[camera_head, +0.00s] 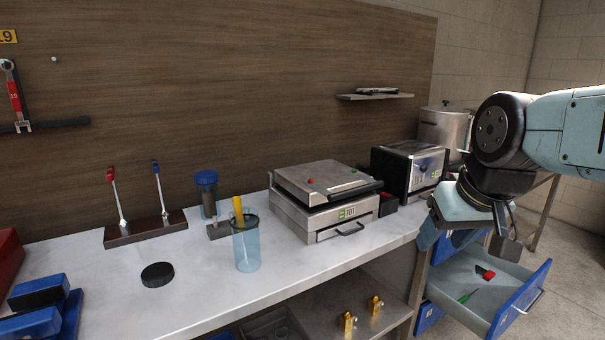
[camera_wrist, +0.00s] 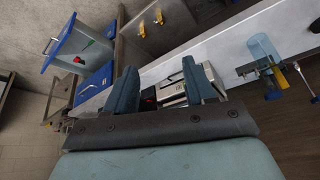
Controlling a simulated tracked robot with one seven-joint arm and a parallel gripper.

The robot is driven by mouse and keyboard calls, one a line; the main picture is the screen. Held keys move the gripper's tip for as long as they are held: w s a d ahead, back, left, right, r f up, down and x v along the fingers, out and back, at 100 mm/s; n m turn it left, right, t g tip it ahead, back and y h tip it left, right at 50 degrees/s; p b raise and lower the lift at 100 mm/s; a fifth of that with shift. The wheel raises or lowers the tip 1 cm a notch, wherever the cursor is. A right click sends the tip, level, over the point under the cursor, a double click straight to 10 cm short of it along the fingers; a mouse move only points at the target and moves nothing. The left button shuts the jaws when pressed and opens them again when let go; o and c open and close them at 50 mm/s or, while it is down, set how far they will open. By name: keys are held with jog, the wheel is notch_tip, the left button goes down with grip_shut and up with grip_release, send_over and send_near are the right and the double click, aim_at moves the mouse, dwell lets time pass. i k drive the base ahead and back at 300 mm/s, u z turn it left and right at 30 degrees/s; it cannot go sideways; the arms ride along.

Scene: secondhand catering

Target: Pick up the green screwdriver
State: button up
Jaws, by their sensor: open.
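The green screwdriver (camera_head: 468,297) lies in the open blue-fronted drawer (camera_head: 460,308) at the lower right of the head view. It also shows small in the wrist view (camera_wrist: 88,42), inside the drawer at the upper left. My gripper (camera_head: 430,238) is above and to the left of the drawer in the head view, by the right end of the worktable. In the wrist view my gripper (camera_wrist: 162,82) has its two fingers spread apart with nothing held between them. The screwdriver is clear of the fingers.
A red and black object (camera_head: 485,273) lies in the drawer beside the screwdriver. The white worktop (camera_head: 200,290) carries a clear blue jug (camera_head: 246,252), a metal press (camera_head: 325,203) and a black-fronted appliance (camera_head: 408,172). Brass pieces (camera_head: 348,322) sit on the lower shelf.

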aim_at(464, 299)
jog(key=u, duration=0.05)
jog(key=k, duration=0.35)
jog(key=z, duration=0.55)
jog(key=i, duration=1.2)
jog(key=z, duration=1.35)
jog(key=i, duration=0.1)
jog(key=u, duration=2.95)
jog(key=k, duration=0.45)
jog(key=z, duration=0.05)
